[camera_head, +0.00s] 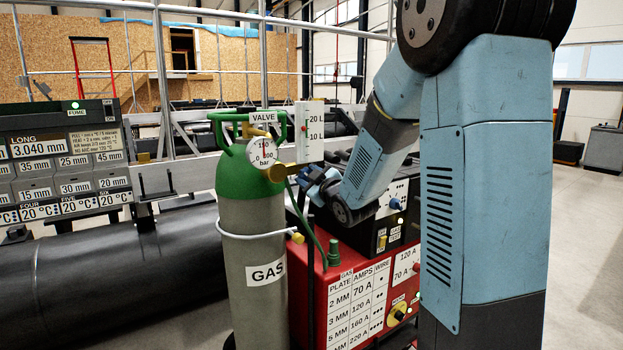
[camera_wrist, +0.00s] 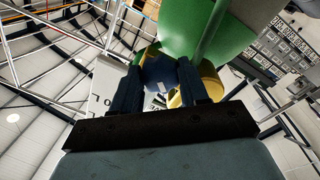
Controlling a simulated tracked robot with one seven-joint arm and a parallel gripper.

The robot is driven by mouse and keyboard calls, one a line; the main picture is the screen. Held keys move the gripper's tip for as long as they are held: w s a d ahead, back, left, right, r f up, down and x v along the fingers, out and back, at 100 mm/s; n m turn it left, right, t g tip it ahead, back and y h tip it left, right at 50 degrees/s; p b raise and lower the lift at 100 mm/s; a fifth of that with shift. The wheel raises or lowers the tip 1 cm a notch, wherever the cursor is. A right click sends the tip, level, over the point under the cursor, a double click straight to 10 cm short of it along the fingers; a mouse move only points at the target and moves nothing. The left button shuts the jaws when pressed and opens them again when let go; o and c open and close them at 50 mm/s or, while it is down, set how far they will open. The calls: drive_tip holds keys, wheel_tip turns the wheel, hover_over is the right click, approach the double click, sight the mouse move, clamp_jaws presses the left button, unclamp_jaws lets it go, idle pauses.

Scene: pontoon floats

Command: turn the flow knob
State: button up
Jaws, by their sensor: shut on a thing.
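In the wrist view a blue round knob (camera_wrist: 158,72) sits between the two dark fingers of my gripper (camera_wrist: 160,82), which is shut on it. A small white mark shows on the knob. In the head view my gripper (camera_head: 312,180) is beside the gas bottle's valve, just below the white flow scale (camera_head: 309,132) marked 20 L and 10 L. A red mark shows on that scale near its 10 L line. The knob cannot be made out clearly there, behind my gripper. A brass fitting (camera_wrist: 208,82) shows beside the knob in the wrist view.
The green-topped gas bottle (camera_head: 252,255) stands left of my arm, with a round pressure gauge (camera_head: 262,152) and a green guard. A red welder (camera_head: 350,290) with a black box (camera_head: 392,222) stands behind. A dark pipe (camera_head: 130,270) lies left.

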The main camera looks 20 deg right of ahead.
drive_tip(key=shift+d+n, duration=0.1)
drive_tip(key=shift+n, duration=0.8)
drive_tip(key=o, duration=1.1)
drive_tip(key=shift+c, duration=0.2)
